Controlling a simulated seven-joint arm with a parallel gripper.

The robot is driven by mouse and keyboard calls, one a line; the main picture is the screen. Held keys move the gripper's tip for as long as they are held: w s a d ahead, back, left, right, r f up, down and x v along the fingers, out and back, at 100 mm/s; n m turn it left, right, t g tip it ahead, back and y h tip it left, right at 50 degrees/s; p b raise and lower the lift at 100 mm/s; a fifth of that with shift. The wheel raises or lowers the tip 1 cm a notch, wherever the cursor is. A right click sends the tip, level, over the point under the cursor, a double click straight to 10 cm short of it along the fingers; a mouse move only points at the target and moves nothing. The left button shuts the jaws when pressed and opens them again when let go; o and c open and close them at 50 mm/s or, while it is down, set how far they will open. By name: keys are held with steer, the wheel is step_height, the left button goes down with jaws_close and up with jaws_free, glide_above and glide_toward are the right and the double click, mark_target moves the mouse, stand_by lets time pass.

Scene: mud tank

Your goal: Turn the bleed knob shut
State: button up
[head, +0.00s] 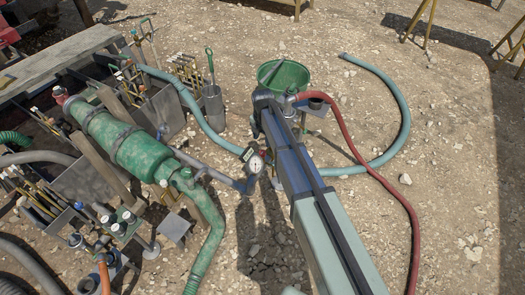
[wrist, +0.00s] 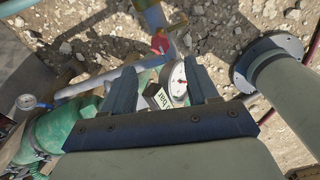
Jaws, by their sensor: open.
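My gripper (wrist: 161,68) is open in the wrist view, with one dark finger on each side and nothing held between them. A small red part (wrist: 160,43) on a pipe lies beyond the fingertips, slightly above their middle. It may be the bleed knob, but I cannot tell for sure. A pressure gauge (head: 256,163) stands just left of the arm.
A green tank (head: 130,143) with pipes and valves fills the left. A green bucket (head: 284,76) stands beyond the arm's end. A blue hose (head: 402,105) and a red hose (head: 353,142) curve over the stony ground. Open ground (head: 455,165) lies at the right.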

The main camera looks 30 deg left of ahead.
mark_target(263, 152)
step_height(263, 152, down, 9)
steer(key=shift+r, duration=0.2)
stand_by(0.4)
steer(key=c, duration=1)
steer(key=shift+c, duration=0.2)
steer(key=shift+m, duration=0.3)
steer(key=m, duration=0.3)
steer(key=shift+m, duration=0.4)
steer(key=m, duration=0.3)
steer(key=shift+m, duration=0.3)
steer(key=m, duration=0.6)
steer(key=shift+m, duration=0.6)
